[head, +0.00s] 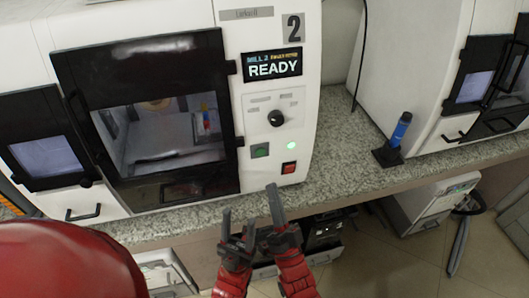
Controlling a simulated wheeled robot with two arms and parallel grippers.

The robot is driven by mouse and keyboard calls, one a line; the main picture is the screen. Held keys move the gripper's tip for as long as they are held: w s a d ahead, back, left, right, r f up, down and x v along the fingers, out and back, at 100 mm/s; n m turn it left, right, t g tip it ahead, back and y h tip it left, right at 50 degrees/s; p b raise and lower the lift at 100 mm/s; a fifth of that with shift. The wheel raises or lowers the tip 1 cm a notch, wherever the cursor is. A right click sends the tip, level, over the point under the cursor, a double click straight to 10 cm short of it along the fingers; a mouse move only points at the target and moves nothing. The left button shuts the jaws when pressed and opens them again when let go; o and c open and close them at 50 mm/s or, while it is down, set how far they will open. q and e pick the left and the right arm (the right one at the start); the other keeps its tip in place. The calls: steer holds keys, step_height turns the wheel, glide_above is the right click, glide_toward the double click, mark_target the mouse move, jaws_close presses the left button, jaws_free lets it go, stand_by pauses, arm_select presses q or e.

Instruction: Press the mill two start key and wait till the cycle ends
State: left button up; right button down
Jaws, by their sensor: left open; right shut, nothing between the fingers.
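Mill two (225,20) is a white machine marked 2 on the grey speckled counter. Its display (272,65) reads READY. Its dark framed door (150,110) looks shut, with a lit chamber behind the window. My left gripper (238,224) is open and empty, below the panel in the picture. My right gripper (272,188) is shut and empty, its tips just below the green and red keys in the picture, apart from both.
A second white machine (410,50) stands at the right. A blue cylinder on a black stand (400,132) is on the counter (345,150) between them. Below the counter are a black boxed item (322,232) and a white bin (432,200). The counter edge lies behind my grippers.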

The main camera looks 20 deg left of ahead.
mark_target(260, 152)
steer(key=w+a+b, duration=0.2)
steer(key=w+a, duration=0.3)
steer(key=w, duration=0.2)
steer(key=shift+w+f, duration=0.15)
steer(key=shift+f, duration=0.05)
stand_by(2.0)
steer(key=shift+w+a+b, duration=0.2)
steer(key=shift+w+b, duration=0.15)
steer(key=shift+b, duration=0.2)
